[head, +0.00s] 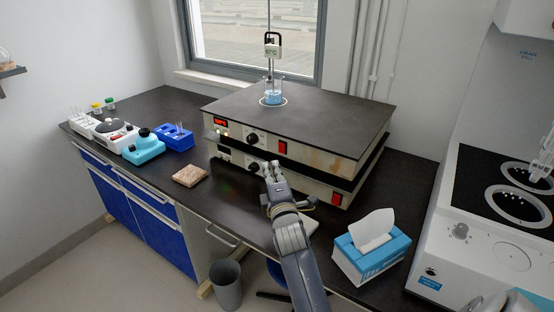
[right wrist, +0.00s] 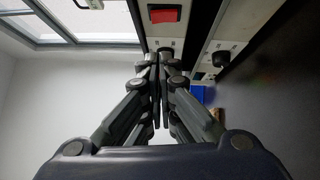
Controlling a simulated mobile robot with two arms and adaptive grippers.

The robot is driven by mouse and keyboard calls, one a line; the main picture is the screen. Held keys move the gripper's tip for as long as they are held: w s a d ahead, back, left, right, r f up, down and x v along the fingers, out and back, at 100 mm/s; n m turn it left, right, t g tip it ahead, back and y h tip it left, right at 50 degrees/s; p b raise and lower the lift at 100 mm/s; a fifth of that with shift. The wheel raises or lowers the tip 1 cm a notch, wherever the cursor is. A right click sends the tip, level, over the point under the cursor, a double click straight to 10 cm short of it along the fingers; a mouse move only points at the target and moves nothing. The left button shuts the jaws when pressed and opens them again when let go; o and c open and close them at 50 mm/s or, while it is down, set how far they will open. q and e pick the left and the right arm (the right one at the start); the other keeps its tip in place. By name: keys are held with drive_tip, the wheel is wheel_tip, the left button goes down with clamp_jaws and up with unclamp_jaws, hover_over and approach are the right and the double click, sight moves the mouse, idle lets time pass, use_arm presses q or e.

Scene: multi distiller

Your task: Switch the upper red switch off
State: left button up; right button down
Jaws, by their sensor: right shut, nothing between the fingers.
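The upper red switch (head: 282,147) is on the front of the upper of two stacked hot plates (head: 318,151). A red display (head: 221,122) on that hot plate is lit. My right gripper (head: 270,167) is shut and empty, in front of the stack and below the upper switch in the head view. In the right wrist view, the red switch (right wrist: 165,14) lies just beyond the closed fingertips (right wrist: 160,56); I cannot tell whether they touch the panel. A second red switch (head: 337,199) is on the lower hot plate. My left gripper is not in view.
A beaker of blue liquid (head: 272,97) stands on the upper plate under a stirrer. A tissue box (head: 371,253) is right of my arm. A blue rack (head: 176,138), small lab devices and a brown pad (head: 190,175) lie left. The front counter has free room.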

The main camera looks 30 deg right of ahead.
sight(281, 148)
drive_tip(key=w+d+b, duration=0.1)
drive_tip(key=w+d, duration=0.3)
drive_tip(key=d, duration=0.1)
drive_tip(key=shift+w+r+b, duration=0.35)
drive_tip(key=shift+r+b, duration=0.05)
drive_tip(key=p, duration=0.2)
drive_tip(key=shift+d+r+m+g+p, duration=0.2)
drive_tip(key=shift+d+m+g+p, duration=0.1)
drive_tip(key=shift+m, duration=0.1)
drive_tip(key=shift+w, duration=0.1)
